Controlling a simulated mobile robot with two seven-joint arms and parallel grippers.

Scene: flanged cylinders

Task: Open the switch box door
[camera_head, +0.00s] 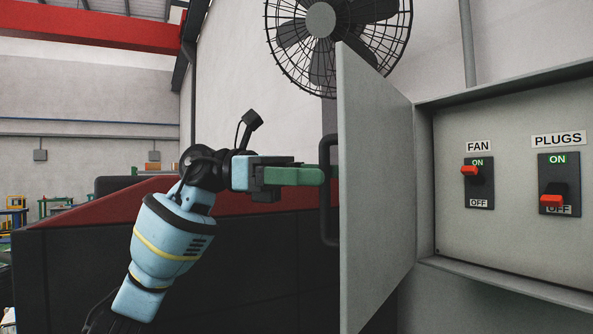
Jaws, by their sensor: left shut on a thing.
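The switch box (427,180) is on the right, and its grey door (372,190) stands swung open toward me on its left side. A dark bar handle (329,222) sticks out from the door's outer face, to the left. My left gripper (322,176) comes in from the left with green fingers, shut on the handle. The fingertips' exact hold is partly hidden. Inside the box, a FAN switch (479,183) has its red lever up near ON, and a PLUGS switch (559,185) has its red lever down near OFF. My right gripper is out of view.
A caged fan (338,40) is on the wall above the door. A dark, red-topped machine or partition (260,265) stands behind my left arm. A conduit (467,45) runs down the wall above the box. The space before the switches is clear.

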